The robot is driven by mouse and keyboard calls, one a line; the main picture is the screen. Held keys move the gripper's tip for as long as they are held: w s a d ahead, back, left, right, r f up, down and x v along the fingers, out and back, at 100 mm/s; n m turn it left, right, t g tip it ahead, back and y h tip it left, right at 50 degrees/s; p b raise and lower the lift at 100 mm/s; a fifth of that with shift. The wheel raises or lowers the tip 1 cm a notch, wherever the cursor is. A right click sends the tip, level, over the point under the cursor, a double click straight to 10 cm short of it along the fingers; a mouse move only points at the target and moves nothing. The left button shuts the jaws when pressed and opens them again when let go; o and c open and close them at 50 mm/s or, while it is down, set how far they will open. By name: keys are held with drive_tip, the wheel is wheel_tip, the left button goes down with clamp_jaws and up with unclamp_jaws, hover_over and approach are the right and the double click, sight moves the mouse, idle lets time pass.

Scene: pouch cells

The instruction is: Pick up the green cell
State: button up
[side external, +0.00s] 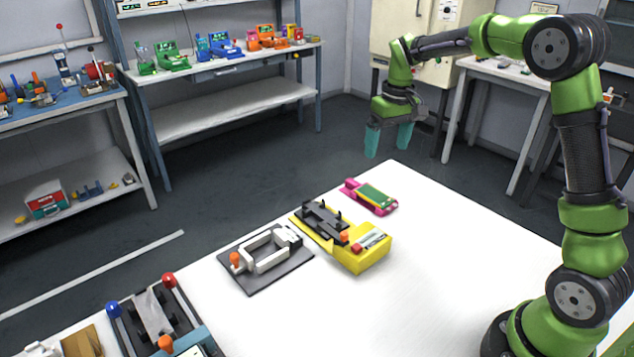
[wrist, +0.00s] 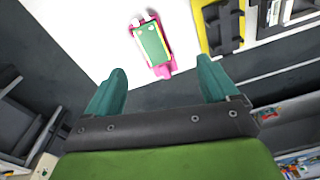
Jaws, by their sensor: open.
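The green cell (side external: 377,193) is a flat green rectangle with a yellow border. It lies in a pink holder (side external: 351,190) near the far edge of the white table. In the wrist view the green cell (wrist: 151,44) shows ahead of the fingers, in the pink holder (wrist: 163,71). My gripper (side external: 388,140) has two teal fingers pointing down, apart and empty. It hangs in the air above and beyond the holder. In the wrist view my gripper (wrist: 160,85) is open with nothing between its fingers.
A yellow device (side external: 367,258) with a black top stands beside the pink holder. A dark plate with a grey frame (side external: 266,255) lies left of it. A fixture with red and blue knobs (side external: 150,315) is at the lower left. The right of the white table (side external: 440,270) is clear.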

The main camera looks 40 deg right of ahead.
drive_tip(key=w+d+f, duration=0.1)
drive_tip(key=w+d, duration=0.1)
drive_tip(key=n, duration=0.2)
hover_over(374, 195)
drive_tip(key=shift+g, duration=0.4)
drive_tip(key=f, duration=0.6)
drive_tip(key=s+f, duration=0.1)
drive_tip(key=f, duration=0.2)
drive_tip(key=shift+w+d+f, duration=0.1)
drive_tip(key=shift+w+f, duration=0.15)
drive_tip(key=shift+f, duration=1.3)
drive_tip(key=shift+w+f, duration=0.2)
drive_tip(key=shift+f, duration=1.3)
drive_tip(key=shift+c, duration=0.4)
drive_tip(key=shift+r, duration=0.1)
drive_tip(key=c, duration=1)
drive_tip(key=shift+r, duration=0.1)
